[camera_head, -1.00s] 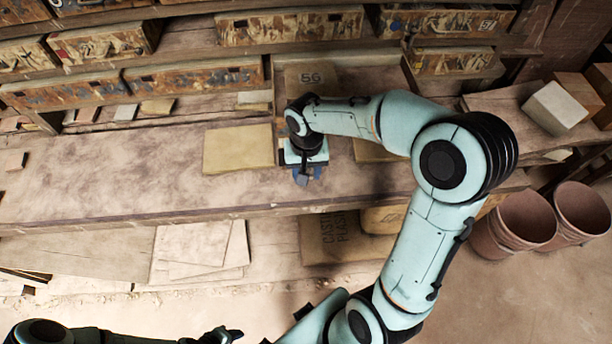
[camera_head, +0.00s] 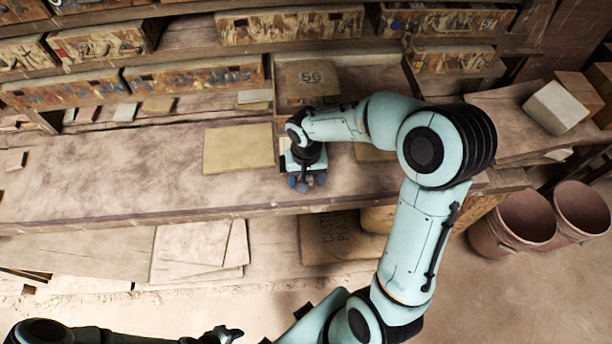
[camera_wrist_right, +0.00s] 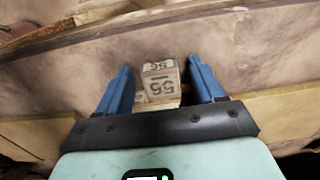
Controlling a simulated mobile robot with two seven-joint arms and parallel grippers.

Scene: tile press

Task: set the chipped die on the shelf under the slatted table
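A small pale block marked 56 (camera_wrist_right: 160,82) shows between my right fingers in the right wrist view, with a gap on each side; I take it for the die, but cannot make out a chip. My right gripper (camera_head: 305,182) is open, pointing down over the front part of the tabletop (camera_head: 110,180). In the right wrist view its blue fingers (camera_wrist_right: 160,75) stand apart. In the head view the gripper largely hides the block. The shelf (camera_head: 275,242) below the tabletop is partly visible. My left gripper (camera_head: 222,336) is at the bottom edge, away from the table.
A yellowish tile (camera_head: 238,149) lies left of my right gripper. Below are a lettered sack (camera_head: 328,240) and pale sheets (camera_head: 195,250). Two buckets (camera_head: 525,222) stand at right. The tabletop's left part is mostly clear.

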